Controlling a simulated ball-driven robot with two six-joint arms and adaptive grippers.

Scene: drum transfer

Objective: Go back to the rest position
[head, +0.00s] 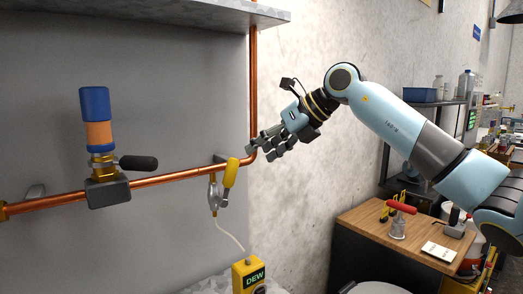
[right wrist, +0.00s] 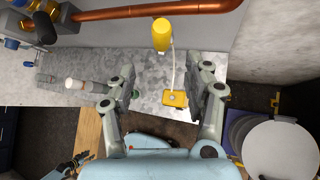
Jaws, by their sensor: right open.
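My right gripper (head: 262,146) is open and empty in the head view. Its fingertips appear close to the vertical copper pipe; I cannot tell the depth gap. In the right wrist view its two fingers (right wrist: 160,86) are spread wide with nothing between them at their own depth. Beyond them, a yellow-handled clamp (head: 229,174) hangs on the copper pipe (head: 160,181); its yellow part shows in the right wrist view (right wrist: 162,35). A cable runs from it to a yellow DEW meter (head: 248,275). A dark gripper-like shape (right wrist: 78,161) at the lower left may be my left gripper.
A blue and orange cylinder (head: 96,118) stands on a valve fitting with a black handle on the pipe. A grey shelf (head: 190,12) overhangs above. A wooden bench (head: 362,222) with a red-handled tool (head: 399,218) stands right.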

